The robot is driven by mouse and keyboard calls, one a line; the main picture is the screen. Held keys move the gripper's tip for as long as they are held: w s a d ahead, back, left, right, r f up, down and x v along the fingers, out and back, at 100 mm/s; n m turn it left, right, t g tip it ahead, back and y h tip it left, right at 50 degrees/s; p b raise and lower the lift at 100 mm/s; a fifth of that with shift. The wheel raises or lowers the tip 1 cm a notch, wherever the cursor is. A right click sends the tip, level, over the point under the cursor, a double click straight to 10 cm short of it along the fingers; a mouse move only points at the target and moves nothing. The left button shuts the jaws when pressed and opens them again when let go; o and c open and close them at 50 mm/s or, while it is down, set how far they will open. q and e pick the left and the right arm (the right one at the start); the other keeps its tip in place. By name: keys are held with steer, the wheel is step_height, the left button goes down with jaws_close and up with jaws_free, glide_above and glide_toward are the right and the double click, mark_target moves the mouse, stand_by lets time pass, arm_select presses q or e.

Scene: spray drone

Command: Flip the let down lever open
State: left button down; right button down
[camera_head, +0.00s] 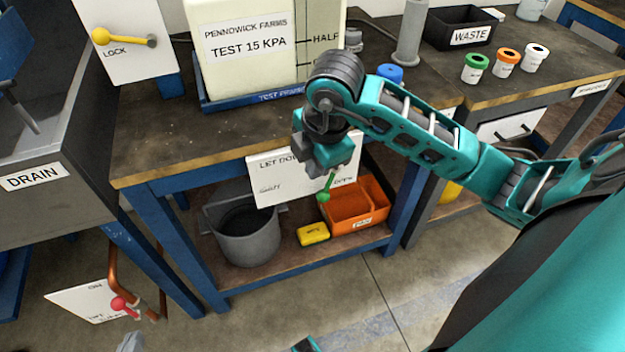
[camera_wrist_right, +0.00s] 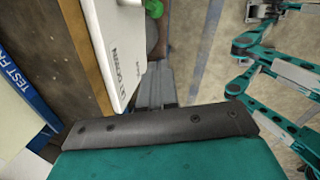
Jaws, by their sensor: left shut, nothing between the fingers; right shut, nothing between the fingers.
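The let down lever is a green handle with a round knob (camera_head: 324,196), in front of the white LET DOWN panel (camera_head: 268,185) under the bench edge. Its green knob also shows at the top of the right wrist view (camera_wrist_right: 154,8). My right gripper (camera_head: 328,172) is shut and empty, pointing down just above the lever and in front of the panel, partly hiding the panel's lettering. Its grey fingers show in the wrist view (camera_wrist_right: 155,85), beside the panel. Whether they touch the lever I cannot tell. My left gripper (camera_head: 131,343) is shut, only partly in view at the bottom edge.
Below are a grey bucket (camera_head: 245,232), a yellow box (camera_head: 313,234) and an orange bin (camera_head: 352,218) on a low shelf. A tank (camera_head: 245,65) stands on the bench (camera_head: 160,130). A red-handled valve (camera_head: 122,305) is at lower left. Floor in front is clear.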

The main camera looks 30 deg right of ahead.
steer(key=b, duration=0.3)
glide_toward(321, 190)
steer(key=a+f, duration=0.4)
steer(key=d+f, duration=0.2)
steer(key=shift+w+d+f+b, duration=0.2)
steer(key=shift+d+f+b, duration=0.05)
steer(key=shift+f+b, duration=0.1)
steer(key=shift+d, duration=0.15)
